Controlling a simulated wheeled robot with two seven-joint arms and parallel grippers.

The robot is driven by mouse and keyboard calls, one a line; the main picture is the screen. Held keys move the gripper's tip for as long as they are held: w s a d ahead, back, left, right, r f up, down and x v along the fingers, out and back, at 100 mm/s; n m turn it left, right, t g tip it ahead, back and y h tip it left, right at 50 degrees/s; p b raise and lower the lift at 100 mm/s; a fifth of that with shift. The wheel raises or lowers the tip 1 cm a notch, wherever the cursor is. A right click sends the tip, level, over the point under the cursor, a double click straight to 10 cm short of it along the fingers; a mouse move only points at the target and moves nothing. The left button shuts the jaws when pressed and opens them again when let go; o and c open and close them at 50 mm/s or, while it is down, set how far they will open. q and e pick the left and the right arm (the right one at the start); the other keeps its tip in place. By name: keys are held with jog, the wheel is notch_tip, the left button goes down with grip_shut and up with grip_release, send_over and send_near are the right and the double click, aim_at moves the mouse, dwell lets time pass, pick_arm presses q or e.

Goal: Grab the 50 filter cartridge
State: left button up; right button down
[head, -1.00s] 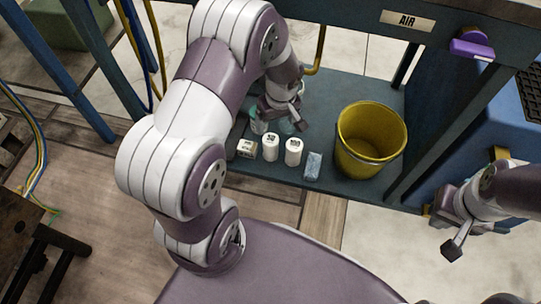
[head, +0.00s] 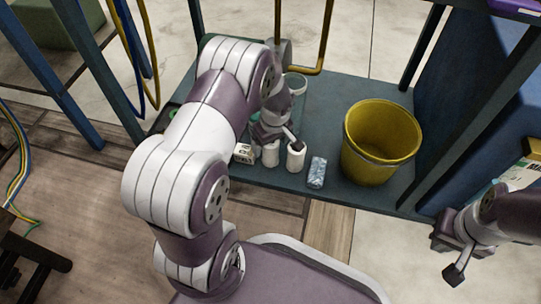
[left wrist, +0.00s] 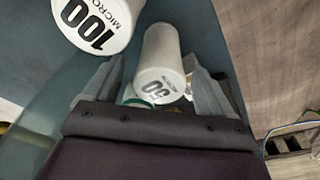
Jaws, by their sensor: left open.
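The white 50 filter cartridge (left wrist: 160,50) lies between the two fingers of my open left gripper (left wrist: 155,72) in the left wrist view, with its printed 50 facing the camera. I cannot tell whether the fingers touch it. In the head view my left gripper (head: 274,134) is over the 50 cartridge (head: 270,155), hiding its top. The white 100 micron cartridge (left wrist: 97,22) stands beside it; it also shows in the head view (head: 296,158). My right gripper (head: 452,256) is open and empty at the lower right.
A small white printed box (head: 244,153) is left of the cartridges, and a blue-white packet (head: 317,172) is to their right. A yellow bucket (head: 381,145) stands further right on the blue-green shelf (head: 325,95). A pale round container (head: 295,83) is behind my left gripper.

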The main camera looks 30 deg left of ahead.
pick_arm(q)
jog(key=shift+r, duration=0.15)
jog(key=c, duration=1.2)
jog(key=shift+o, duration=0.2)
